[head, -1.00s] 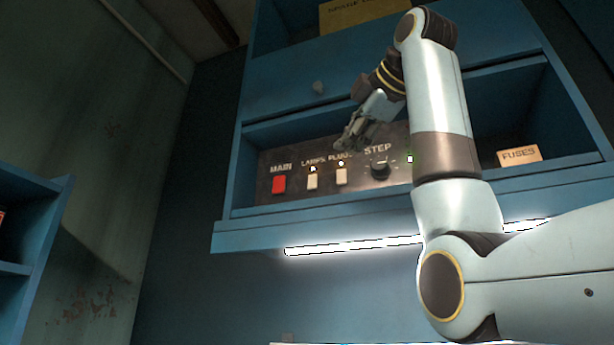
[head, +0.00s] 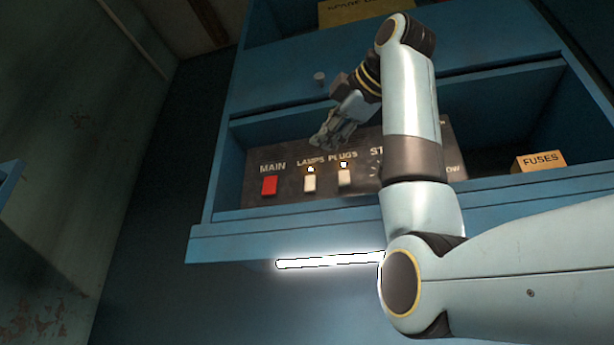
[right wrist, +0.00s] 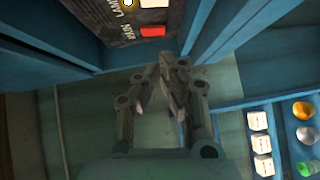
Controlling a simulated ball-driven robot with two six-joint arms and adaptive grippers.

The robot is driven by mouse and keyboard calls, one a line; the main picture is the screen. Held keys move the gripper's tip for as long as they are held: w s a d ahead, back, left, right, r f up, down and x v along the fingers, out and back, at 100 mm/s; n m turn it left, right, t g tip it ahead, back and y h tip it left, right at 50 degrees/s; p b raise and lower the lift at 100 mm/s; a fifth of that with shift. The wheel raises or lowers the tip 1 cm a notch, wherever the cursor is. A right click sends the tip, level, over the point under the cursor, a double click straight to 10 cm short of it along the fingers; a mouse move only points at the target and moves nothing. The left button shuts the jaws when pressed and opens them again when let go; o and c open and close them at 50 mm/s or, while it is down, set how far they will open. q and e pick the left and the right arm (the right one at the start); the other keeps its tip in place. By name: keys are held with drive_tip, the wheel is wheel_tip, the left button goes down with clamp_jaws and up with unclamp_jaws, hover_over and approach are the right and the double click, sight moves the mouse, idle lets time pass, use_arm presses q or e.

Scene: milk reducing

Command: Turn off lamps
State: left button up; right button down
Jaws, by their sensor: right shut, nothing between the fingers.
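The control panel (head: 285,195) sits in a shelf bay of the blue cabinet. The pale LAMPS switch (head: 310,184) is between the red MAIN switch (head: 269,185) and the pale PLUGS switch (head: 344,178). The small light above LAMPS glows, and the tube lamp (head: 330,261) under the shelf is lit. My right gripper (head: 321,144) is shut and empty, above and in front of the LAMPS label, apart from the switches. In the right wrist view its fingers (right wrist: 168,62) point toward the panel's edge, near the red MAIN switch (right wrist: 153,30). My left gripper is not in view.
The blue shelf (head: 480,185) and its upper boards frame the panel closely. A FUSES box (head: 538,162) stands to the right. My right arm hides the panel's right part. White blocks (right wrist: 260,143) and coloured round items (right wrist: 303,135) show in the right wrist view.

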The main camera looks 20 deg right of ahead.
sight(307, 176)
drive_tip(key=w+p, duration=0.2)
drive_tip(key=w, duration=0.2)
drive_tip(key=w+f+p, duration=0.1)
drive_tip(key=w+p, duration=0.1)
drive_tip(key=w, duration=0.2)
drive_tip(key=w+p, duration=0.2)
drive_tip(key=w, duration=0.2)
drive_tip(key=shift+w+d+f+p, duration=0.1)
drive_tip(key=shift+d+f+p, duration=0.1)
drive_tip(key=shift+d+p, duration=0.2)
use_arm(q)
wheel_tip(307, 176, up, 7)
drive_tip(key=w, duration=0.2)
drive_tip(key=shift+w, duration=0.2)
use_arm(e)
drive_tip(key=shift+w+a+f, duration=0.1)
drive_tip(key=shift+a, duration=0.05)
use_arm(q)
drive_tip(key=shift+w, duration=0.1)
